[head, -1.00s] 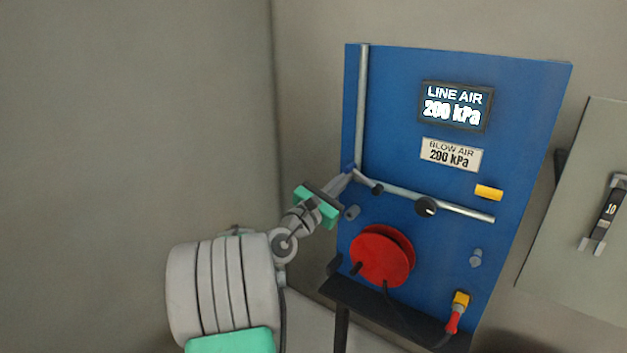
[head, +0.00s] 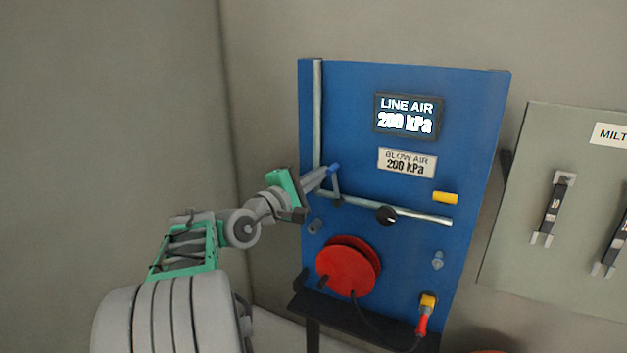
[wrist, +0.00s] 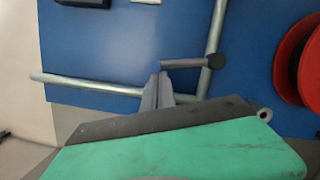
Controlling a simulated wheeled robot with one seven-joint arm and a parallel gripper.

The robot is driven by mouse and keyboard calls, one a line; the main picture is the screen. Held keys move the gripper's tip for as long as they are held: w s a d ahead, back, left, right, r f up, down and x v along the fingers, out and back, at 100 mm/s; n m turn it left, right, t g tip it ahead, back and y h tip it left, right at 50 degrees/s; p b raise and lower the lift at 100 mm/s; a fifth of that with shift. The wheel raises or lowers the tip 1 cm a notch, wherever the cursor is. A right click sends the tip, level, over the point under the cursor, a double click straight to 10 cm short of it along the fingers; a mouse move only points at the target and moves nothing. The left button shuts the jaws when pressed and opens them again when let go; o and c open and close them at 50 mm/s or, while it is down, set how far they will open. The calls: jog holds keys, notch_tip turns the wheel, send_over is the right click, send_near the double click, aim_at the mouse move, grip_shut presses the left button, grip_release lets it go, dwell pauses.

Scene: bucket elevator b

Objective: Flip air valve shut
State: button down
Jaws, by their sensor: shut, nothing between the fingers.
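The air valve lever (head: 336,186) is a thin grey arm with a blue end, pivoting on a dark hub on the horizontal pipe (head: 425,217). It points up, across that pipe. In the wrist view, which is turned, the lever (wrist: 185,63) runs left from its round dark hub. My gripper (head: 326,174) is shut and empty, with its fingertips at the lever's blue free end from the left. The fingertips also show in the wrist view (wrist: 158,82), just by the lever's end; I cannot tell whether they touch it.
The blue panel (head: 350,100) carries a LINE AIR display (head: 408,117) reading 200 kPa, a BLOW AIR plate (head: 407,162), a black knob (head: 386,215), a yellow fitting (head: 445,198) and a red hose reel (head: 346,268). A grey switch box (head: 520,200) stands at right.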

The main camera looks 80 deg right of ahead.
jog(key=shift+s+a+r+m+y, duration=0.15)
jog(key=shift+s+r+m+y, duration=0.15)
jog(key=shift+s+m, duration=0.55)
jog(key=shift+w+m, duration=0.1)
jog(key=shift+m, duration=0.15)
jog(key=shift+a, duration=0.1)
